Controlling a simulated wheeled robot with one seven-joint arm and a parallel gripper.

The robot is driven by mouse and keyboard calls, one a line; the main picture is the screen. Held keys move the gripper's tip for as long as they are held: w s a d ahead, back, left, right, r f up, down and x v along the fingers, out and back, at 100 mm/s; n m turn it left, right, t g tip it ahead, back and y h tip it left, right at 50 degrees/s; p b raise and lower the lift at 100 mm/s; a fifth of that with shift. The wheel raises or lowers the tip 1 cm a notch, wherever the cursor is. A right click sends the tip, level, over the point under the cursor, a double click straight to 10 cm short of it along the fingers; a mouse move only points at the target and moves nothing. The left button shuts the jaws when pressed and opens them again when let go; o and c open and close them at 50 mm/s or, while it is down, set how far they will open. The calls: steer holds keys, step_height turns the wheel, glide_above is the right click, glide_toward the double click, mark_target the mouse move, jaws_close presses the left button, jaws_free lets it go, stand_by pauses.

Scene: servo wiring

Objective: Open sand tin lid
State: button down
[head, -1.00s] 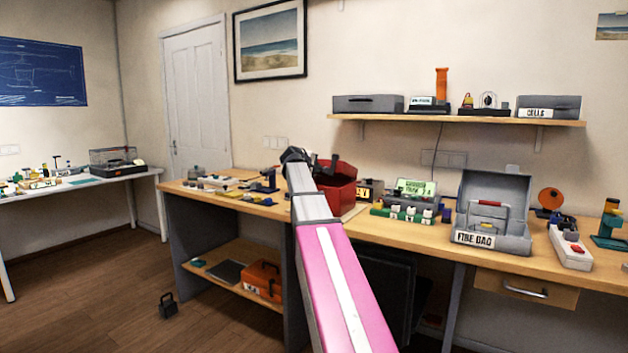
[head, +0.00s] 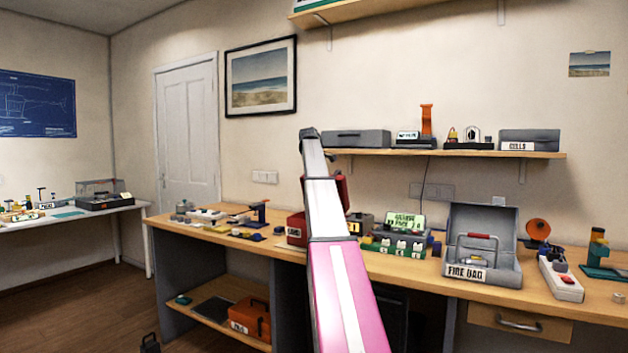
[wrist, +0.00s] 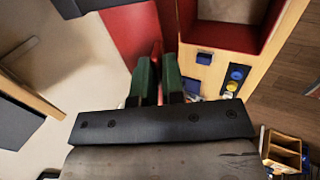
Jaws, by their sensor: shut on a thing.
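The red sand tin (head: 297,229) stands on the long wooden bench, partly hidden behind my arm in the head view. In the wrist view the tin (wrist: 222,36) is at the upper right, open, with a pale inside showing. Its red lid (wrist: 132,38) is at the upper left and stands raised; a bit of red also shows beside my arm in the head view (head: 341,190). My gripper (wrist: 159,66) is shut on the lid, with red between its green fingers. My arm hides the gripper in the head view.
Right of the tin are a green-screen device (head: 404,223), a grey open case (head: 483,240) labelled FIRE BAG and a white switch strip (head: 560,278). Small parts lie to the left. A shelf (head: 450,152) with boxes hangs above the bench.

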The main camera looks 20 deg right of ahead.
steer(key=w+d, duration=0.1)
steer(key=d, duration=0.1)
steer(key=w+d, duration=0.2)
steer(key=w+d+r, duration=0.1)
steer(key=w+d, duration=0.1)
steer(key=shift+w+d+r, duration=0.1)
steer(key=shift+w+d, duration=0.05)
steer(key=shift+d, duration=0.15)
steer(key=shift+w+d+f, duration=0.25)
steer(key=shift+w+d, duration=0.45)
steer(key=shift+d, duration=0.25)
steer(key=c, duration=1.3)
jaws_free()
steer(key=shift+o, duration=0.2)
steer(key=shift+r, duration=0.1)
steer(key=v, duration=1)
steer(key=shift+a+r, duration=0.15)
steer(key=shift+r, duration=0.1)
